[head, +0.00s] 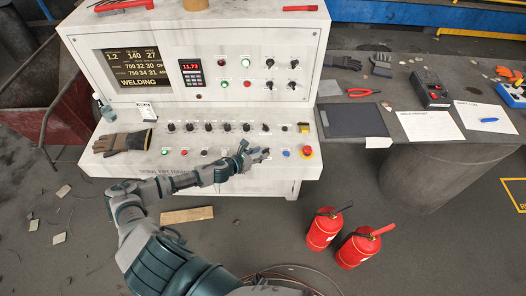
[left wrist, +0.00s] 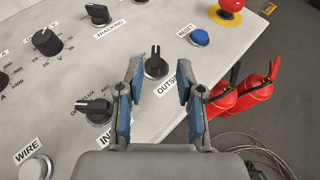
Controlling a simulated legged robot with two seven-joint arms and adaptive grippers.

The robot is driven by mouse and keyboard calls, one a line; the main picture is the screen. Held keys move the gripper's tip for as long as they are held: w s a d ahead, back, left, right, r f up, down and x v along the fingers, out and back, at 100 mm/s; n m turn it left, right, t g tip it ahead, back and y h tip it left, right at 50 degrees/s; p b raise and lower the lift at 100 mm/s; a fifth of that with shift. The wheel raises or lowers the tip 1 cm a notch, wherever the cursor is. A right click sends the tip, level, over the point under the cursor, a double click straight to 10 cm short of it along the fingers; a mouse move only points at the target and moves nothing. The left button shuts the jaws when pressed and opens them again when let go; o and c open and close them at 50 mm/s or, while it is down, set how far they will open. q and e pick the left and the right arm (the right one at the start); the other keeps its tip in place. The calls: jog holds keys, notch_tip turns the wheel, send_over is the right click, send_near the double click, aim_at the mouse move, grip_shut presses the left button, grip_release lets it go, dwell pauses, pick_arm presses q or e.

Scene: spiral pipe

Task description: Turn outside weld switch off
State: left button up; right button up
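The outside weld switch (left wrist: 156,64) is a black rotary knob on the white console's sloping panel. Its pointer stands about upright in the left wrist view. Its label (left wrist: 170,84), partly hidden by a finger, reads "OUTSI...". My left gripper (left wrist: 161,78) is open, its blue-padded fingers spread to either side, with the knob ahead in the gap. I cannot tell whether the fingers touch it. In the head view my left gripper (head: 255,155) is over the panel's front right part and covers controls there. My right gripper is not in view.
A similar black knob (left wrist: 95,108) labelled "IN..." sits left of the left finger. The blue reset button (left wrist: 200,37) and red emergency stop (head: 307,151) are to the right. Gloves (head: 124,142) lie on the panel's left. Two fire extinguishers (head: 326,228) (head: 361,246) stand on the floor.

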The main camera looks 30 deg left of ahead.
aim_at(266, 151)
pick_arm(q)
jog(key=shift+a+x, duration=0.2)
jog(key=shift+x, duration=0.85)
jog(key=shift+w+f, duration=0.15)
jog(key=shift+w, duration=0.1)
jog(key=shift+a+f, duration=0.15)
jog(key=shift+a, duration=0.1)
jog(key=shift+d, duration=0.1)
jog(key=shift+c, duration=0.9)
jog(key=shift+d, duration=0.15)
grip_shut()
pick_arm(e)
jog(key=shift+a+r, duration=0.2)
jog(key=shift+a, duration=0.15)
pick_arm(q)
jog(key=shift+r, duration=0.2)
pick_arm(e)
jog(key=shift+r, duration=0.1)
